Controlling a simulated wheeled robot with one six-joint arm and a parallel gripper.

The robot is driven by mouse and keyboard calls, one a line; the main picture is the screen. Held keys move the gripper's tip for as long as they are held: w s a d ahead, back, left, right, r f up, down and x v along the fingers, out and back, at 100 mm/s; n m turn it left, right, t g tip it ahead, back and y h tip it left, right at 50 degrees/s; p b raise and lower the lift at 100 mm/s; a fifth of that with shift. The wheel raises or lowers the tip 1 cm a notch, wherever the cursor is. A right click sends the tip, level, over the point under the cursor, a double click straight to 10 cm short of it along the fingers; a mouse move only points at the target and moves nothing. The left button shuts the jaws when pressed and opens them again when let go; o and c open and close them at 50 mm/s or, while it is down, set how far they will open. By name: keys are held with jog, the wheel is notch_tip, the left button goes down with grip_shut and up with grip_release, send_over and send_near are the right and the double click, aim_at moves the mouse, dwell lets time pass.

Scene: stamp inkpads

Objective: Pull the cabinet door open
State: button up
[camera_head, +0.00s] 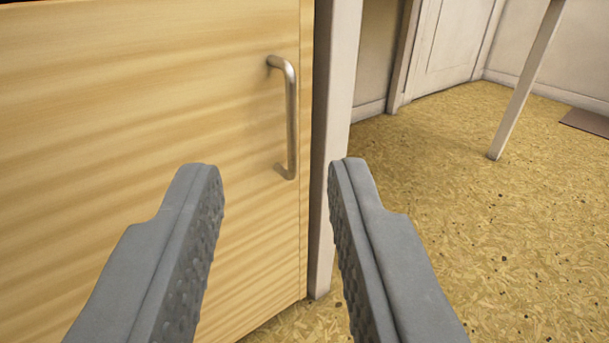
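The cabinet door (120,120) is pale striped wood and fills the left half of the view. It looks shut. A metal bar handle (291,120) stands upright near its right edge. My gripper (274,170) is open, with one grey finger on each side of the picture's middle. The handle shows between and above the fingertips, beyond them. Nothing is between the fingers, and they appear apart from the handle. The right fingertip overlaps the pale post in the picture.
A pale upright post (337,110) stands just right of the door edge. The speckled yellow floor (500,220) is mostly clear on the right. A slanting pale leg (527,80) meets the floor there, and a brown flat piece (588,122) lies at the far right.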

aim_at(291, 106)
notch_tip(291, 106, down, 4)
jog(key=w, duration=1.7)
jog(key=shift+c, duration=0.2)
grip_shut()
